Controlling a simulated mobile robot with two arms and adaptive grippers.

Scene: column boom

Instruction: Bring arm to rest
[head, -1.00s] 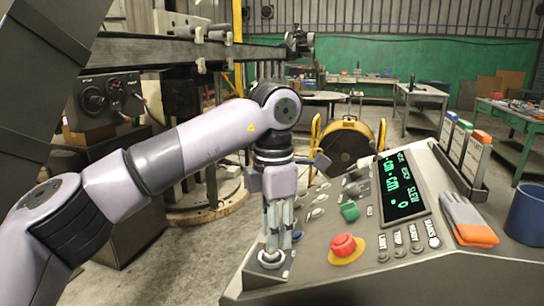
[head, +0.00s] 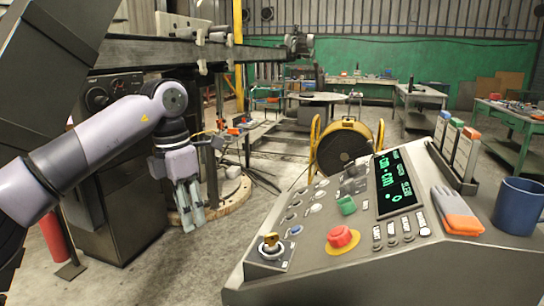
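My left gripper (head: 194,224) hangs fingers down, left of the control console (head: 400,255) and clear of it. Its two fingers show with a narrow gap between them and nothing held. My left arm comes in from the left edge. A yellow key switch (head: 270,244) stands uncovered at the console's near left corner. The console carries a red mushroom button (head: 340,237), a green knob (head: 346,205) and a lit green display (head: 396,185). A long horizontal boom (head: 165,52) crosses the upper left behind my arm. My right gripper is not in view.
A blue mug (head: 519,206) and gloves (head: 456,212) sit at the console's right. A cable reel (head: 345,148) stands behind it. A dark control box (head: 100,95) is partly behind my arm. Floor (head: 200,270) left of the console is clear.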

